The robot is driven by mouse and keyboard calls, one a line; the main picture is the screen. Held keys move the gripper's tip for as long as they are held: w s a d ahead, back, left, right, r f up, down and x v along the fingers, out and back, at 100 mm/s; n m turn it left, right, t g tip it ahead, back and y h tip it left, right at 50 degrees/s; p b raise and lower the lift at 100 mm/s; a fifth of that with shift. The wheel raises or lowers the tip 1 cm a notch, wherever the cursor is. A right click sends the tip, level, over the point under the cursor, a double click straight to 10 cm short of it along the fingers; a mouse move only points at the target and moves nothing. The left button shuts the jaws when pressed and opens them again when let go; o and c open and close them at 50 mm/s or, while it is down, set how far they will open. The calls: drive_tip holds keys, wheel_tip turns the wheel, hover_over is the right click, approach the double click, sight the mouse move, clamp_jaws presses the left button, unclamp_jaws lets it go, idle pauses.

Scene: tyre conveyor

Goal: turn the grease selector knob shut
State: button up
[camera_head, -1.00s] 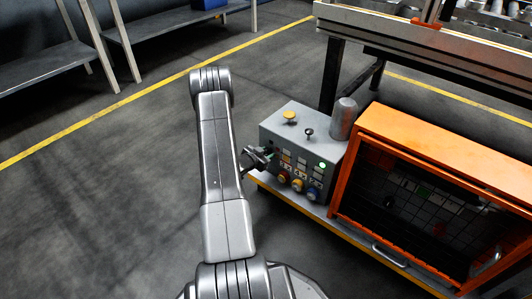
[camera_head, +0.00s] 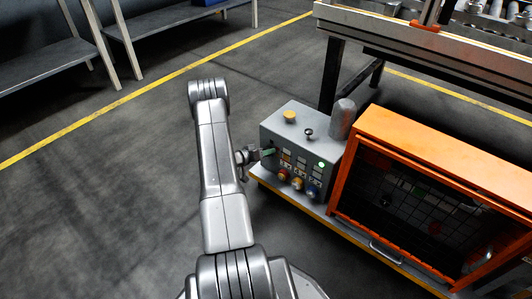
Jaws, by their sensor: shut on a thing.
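A grey control box (camera_head: 300,137) stands at the centre right. Several knobs sit low on its front, among them a red one (camera_head: 283,175), a yellow one (camera_head: 297,184) and a blue one (camera_head: 312,189). No readable label tells which is the grease selector knob. My gripper (camera_head: 260,154) is at the left end of the box front, shut on a small green piece (camera_head: 269,152) that looks like a knob or handle. Its fingers are small and partly hidden by my arm, and I cannot see the turn angle of the piece.
A conveyor (camera_head: 400,40) is behind. Floor on the left is clear.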

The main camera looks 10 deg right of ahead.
drive_tip(key=shift+n+h, duration=0.3)
drive_tip(key=shift+n, duration=0.1)
idle(0.4)
drive_tip(key=o, duration=1)
drive_tip(key=shift+a, duration=0.1)
drive_tip(key=p+v, duration=0.3)
drive_tip(key=v, duration=1)
drive_tip(key=shift+a+p, duration=0.35)
drive_tip(key=shift+r, duration=0.1)
drive_tip(key=b+x, duration=0.4)
drive_tip(key=x, duration=1)
drive_tip(key=shift+s, duration=0.15)
